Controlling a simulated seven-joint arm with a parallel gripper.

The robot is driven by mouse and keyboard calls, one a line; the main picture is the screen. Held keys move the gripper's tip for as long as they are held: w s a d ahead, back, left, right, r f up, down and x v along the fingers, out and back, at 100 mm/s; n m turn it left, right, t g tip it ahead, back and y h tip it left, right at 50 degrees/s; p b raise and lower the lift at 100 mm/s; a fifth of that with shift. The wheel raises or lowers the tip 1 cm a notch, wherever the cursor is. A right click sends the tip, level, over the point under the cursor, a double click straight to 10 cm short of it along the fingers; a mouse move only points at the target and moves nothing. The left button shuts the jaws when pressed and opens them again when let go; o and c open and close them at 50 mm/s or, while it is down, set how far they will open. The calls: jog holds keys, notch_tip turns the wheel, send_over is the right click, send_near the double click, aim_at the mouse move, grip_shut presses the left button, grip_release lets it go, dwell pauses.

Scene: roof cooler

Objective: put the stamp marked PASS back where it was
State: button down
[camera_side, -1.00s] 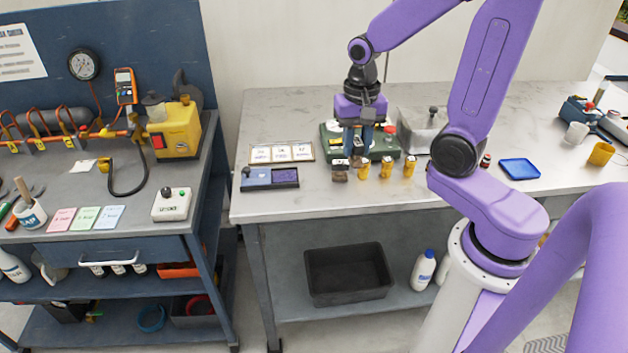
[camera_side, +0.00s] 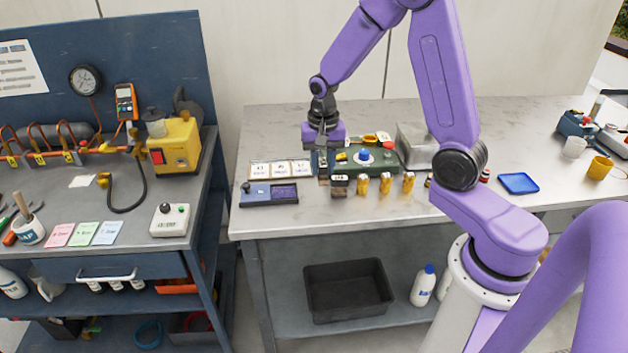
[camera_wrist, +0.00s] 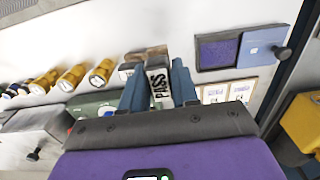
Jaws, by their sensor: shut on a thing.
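My gripper (camera_side: 322,172) is shut on the stamp marked PASS. In the wrist view the stamp (camera_wrist: 157,84) sits upright between the two fingers, its white label with black letters facing the camera. In the side view it is mostly hidden by the fingers. A second dark stamp (camera_side: 339,186) with a pale top stands on the bench just right of the gripper. An ink pad with a blue open lid (camera_side: 254,195) lies left of and in front of the gripper; its dark purple pad (camera_wrist: 216,52) also shows in the wrist view.
Several yellow cylinders (camera_side: 386,183) stand in a row to the right. A green case (camera_side: 380,158) is behind them, with a grey box (camera_side: 417,146) farther right. A framed row of cards (camera_side: 280,168) lies behind the ink pad. The bench's front edge is near.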

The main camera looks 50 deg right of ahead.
jog(key=w+f, duration=0.2)
jog(key=f, duration=0.1)
jog(key=shift+w+d+f, duration=0.1)
jog(key=shift+w+d, duration=0.05)
jog(key=shift+w, duration=0.15)
jog(key=shift+w+f, duration=0.15)
jog(key=shift+f, duration=1.5)
jog(key=shift+f, duration=0.1)
jog(key=c, duration=0.8)
grip_release()
jog(key=shift+f, duration=0.1)
jog(key=shift+c, duration=0.2)
